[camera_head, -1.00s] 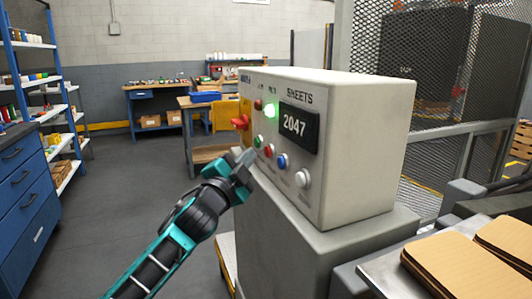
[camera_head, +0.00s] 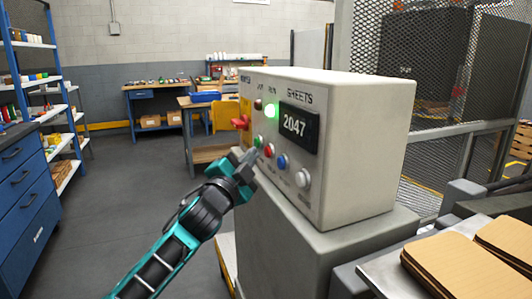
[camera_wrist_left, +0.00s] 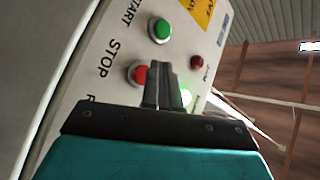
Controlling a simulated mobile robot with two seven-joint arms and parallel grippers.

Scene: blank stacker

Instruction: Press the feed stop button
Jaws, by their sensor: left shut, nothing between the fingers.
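The control box has a red button (camera_head: 269,150) on its slanted front panel. In the left wrist view the red button (camera_wrist_left: 138,73) sits beside the word STOP, and a green button (camera_wrist_left: 161,30) sits beside START. My left gripper (camera_head: 249,157) is shut and empty, its fingertips close in front of the panel near the red button. In the left wrist view the gripper (camera_wrist_left: 161,72) covers the red button's right edge. I cannot tell whether the tips touch it.
A blue button (camera_head: 282,161), a white knob (camera_head: 302,178) and a red switch (camera_head: 240,122) are on the same panel. The green lamp (camera_head: 270,113) is lit and the display (camera_head: 297,126) reads 2047. Cardboard sheets (camera_head: 455,262) lie at the right. Open floor lies left.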

